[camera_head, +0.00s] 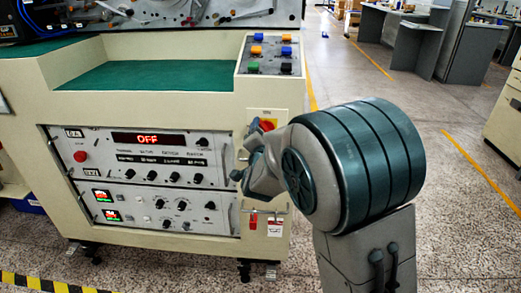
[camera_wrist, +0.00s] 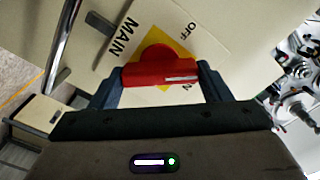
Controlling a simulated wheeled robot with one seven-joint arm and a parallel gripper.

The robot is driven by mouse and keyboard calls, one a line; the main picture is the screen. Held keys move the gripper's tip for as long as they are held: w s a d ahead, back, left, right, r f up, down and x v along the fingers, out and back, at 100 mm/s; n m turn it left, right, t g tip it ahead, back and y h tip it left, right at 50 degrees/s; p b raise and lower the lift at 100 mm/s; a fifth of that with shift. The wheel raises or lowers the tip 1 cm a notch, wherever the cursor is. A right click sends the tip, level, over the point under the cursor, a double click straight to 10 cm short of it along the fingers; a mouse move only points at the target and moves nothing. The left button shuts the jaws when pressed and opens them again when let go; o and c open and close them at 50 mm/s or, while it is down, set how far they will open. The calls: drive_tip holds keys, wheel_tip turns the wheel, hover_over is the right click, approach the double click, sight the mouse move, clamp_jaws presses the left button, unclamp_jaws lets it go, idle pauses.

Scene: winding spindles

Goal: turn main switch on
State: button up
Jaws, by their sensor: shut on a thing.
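The main switch is a red rotary knob (camera_wrist: 160,68) on a yellow and white plate (camera_wrist: 128,45) marked MAIN, OFF and a partly hidden ON. In the head view, the knob (camera_head: 267,125) shows on the machine's front right, partly hidden by my arm. My gripper (camera_wrist: 162,76) is shut on the knob, with one finger at each end of its bar. In the wrist view, the bar lies nearly level, with a white line near its right end. The display (camera_head: 148,139) on the front panel reads OFF in red.
A red stop button (camera_head: 81,156) and several small knobs are on the front panel. A button box (camera_head: 270,56) with coloured buttons is above the switch. A metal bar (camera_wrist: 66,40) runs close on the left in the wrist view. Open floor lies right of the machine.

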drive_tip(key=m+b, duration=0.2)
drive_tip(key=b, duration=0.1)
drive_tip(key=m+b, duration=0.2)
drive_tip(key=b, duration=0.1)
drive_tip(key=shift+a+f+m+b, duration=0.1)
drive_tip(key=shift+f+m+b, duration=0.2)
drive_tip(key=shift+f, duration=0.1)
drive_tip(key=m+b, duration=0.1)
drive_tip(key=b, duration=0.1)
drive_tip(key=m+b, duration=0.2)
drive_tip(key=shift+r+m, duration=0.25)
drive_tip(key=shift+m, duration=0.05)
drive_tip(key=o, duration=1)
drive_tip(key=shift+r, duration=0.1)
drive_tip(key=shift+s+r, duration=0.1)
drive_tip(key=shift+s, duration=0.45)
drive_tip(key=s+p, duration=0.1)
drive_tip(key=s, duration=0.5)
drive_tip(key=s+p, duration=0.1)
drive_tip(key=s, duration=0.5)
drive_tip(key=shift+s+a+p, duration=0.2)
drive_tip(key=shift+s+p, duration=0.2)
